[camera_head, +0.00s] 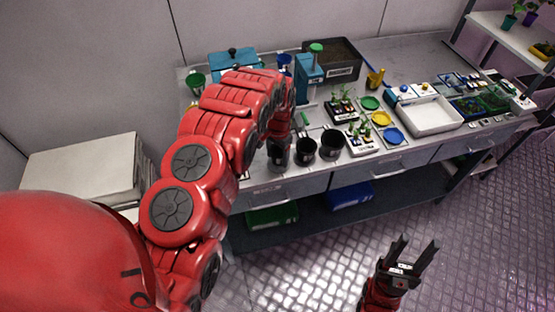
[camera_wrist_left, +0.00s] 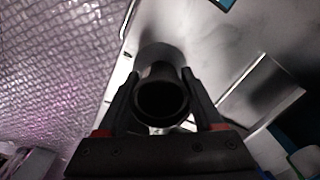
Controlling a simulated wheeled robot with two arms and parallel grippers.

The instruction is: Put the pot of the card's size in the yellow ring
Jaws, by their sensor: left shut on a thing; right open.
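My left gripper (camera_wrist_left: 160,92) is shut on a black pot (camera_wrist_left: 162,103), whose round rim shows between the fingers in the left wrist view. In the head view my red left arm reaches over the bench and hides part of it; the held pot (camera_head: 278,157) is at the front edge. Two other black pots, one (camera_head: 305,151) beside it and one (camera_head: 331,144) further right, stand near that edge. The yellow ring (camera_head: 381,119) lies on the bench between the green ring (camera_head: 370,103) and the blue ring (camera_head: 393,136). My right gripper (camera_head: 414,250) is open and empty, low over the floor. I cannot make out the size card.
Small potted seedlings (camera_head: 342,106) stand left of the rings. A white tray (camera_head: 436,117) is to their right. A dark soil bin (camera_head: 332,61) and a blue dispenser with a green top (camera_head: 310,75) stand behind. Stacked white boxes (camera_head: 85,170) are at the left.

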